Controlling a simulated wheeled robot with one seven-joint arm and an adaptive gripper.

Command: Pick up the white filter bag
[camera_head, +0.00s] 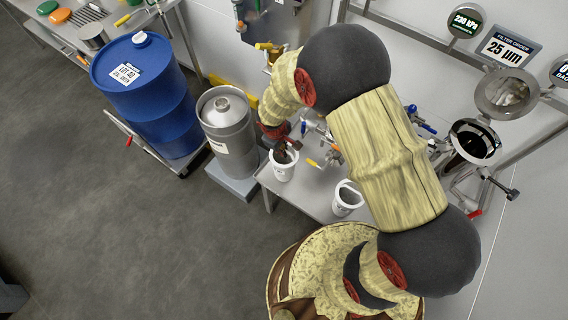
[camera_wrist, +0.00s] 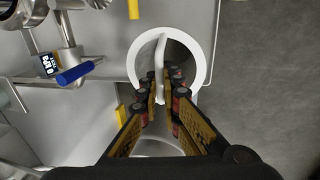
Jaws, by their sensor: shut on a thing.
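A white filter bag (camera_head: 283,173) with a round white rim is at the left end of the metal bench. My gripper (camera_head: 285,150) reaches down to its top. In the wrist view, the bag's white rim (camera_wrist: 207,62) is a ring with a thin white strap across its opening. My gripper (camera_wrist: 161,88) is shut on that strap, one finger on each side. The inside of the bag is dark, and its lower part is hidden in the wrist view. I cannot tell whether the bag touches the bench.
A second white container (camera_head: 347,199) stands on the bench (camera_head: 314,204) to the right. A grey metal canister (camera_head: 228,122) and a blue drum (camera_head: 146,90) stand to the left. Open steel filter housings (camera_head: 475,142) are at right. Dark floor at left is clear.

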